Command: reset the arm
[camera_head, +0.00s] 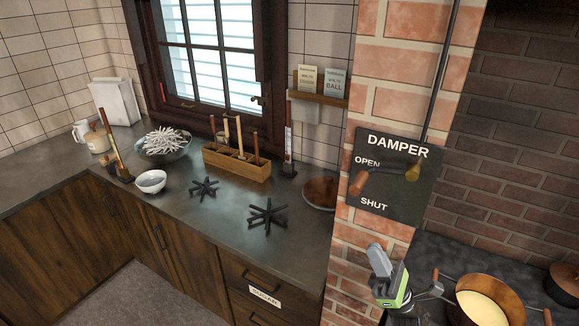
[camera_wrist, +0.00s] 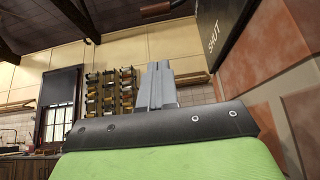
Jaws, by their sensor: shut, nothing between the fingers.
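My gripper (camera_head: 376,250) is at the lower right of the head view, in front of the brick pillar and below the damper board. Its grey fingers point up and are shut with nothing between them. Its green and black body shows just below. In the wrist view the closed grey fingers (camera_wrist: 157,84) rise above the black flap and green body. The rest of my arm is mostly out of sight.
The black damper board (camera_head: 423,203) with its lever (camera_head: 385,176) hangs on the brick pillar (camera_head: 398,77). A copper pan (camera_head: 513,297) of yellow liquid stands close right of my gripper. The dark counter (camera_head: 222,228) holds a bowl, trivets and a wooden tool box (camera_head: 238,167).

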